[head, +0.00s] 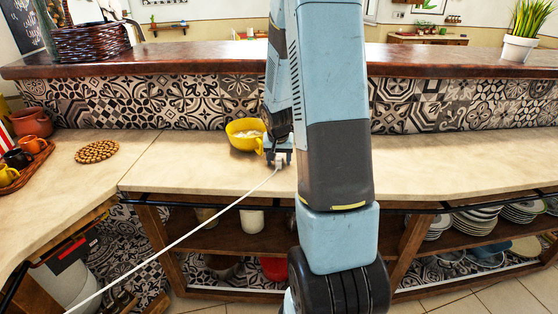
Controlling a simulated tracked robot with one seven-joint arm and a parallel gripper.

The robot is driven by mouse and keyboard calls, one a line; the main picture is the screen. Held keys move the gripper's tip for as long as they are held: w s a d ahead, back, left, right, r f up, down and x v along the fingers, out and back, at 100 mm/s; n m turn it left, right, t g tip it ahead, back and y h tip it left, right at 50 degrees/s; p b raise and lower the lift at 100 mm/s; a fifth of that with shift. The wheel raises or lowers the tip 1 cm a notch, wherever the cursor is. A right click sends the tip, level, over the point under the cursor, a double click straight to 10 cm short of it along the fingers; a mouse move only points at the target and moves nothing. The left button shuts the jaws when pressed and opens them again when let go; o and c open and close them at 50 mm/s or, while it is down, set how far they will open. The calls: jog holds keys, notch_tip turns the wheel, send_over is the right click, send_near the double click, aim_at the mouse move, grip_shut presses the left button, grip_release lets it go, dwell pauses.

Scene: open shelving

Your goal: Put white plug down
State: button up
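My gripper (279,161) is low over the beige countertop, in front of the yellow bowl. It seems shut on the white plug (279,164), a small pale block between the fingertips, largely covered by them. A white cord (180,240) runs taut from the plug down to the lower left, past the counter's front edge. Whether the plug touches the counter (190,180) is too small to tell.
A woven trivet (97,152) and a tray (28,162) with cups lie at left. The counter between trivet and bowl is clear. A raised wooden ledge (180,62) runs behind.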

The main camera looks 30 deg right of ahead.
jog(key=c, duration=1)
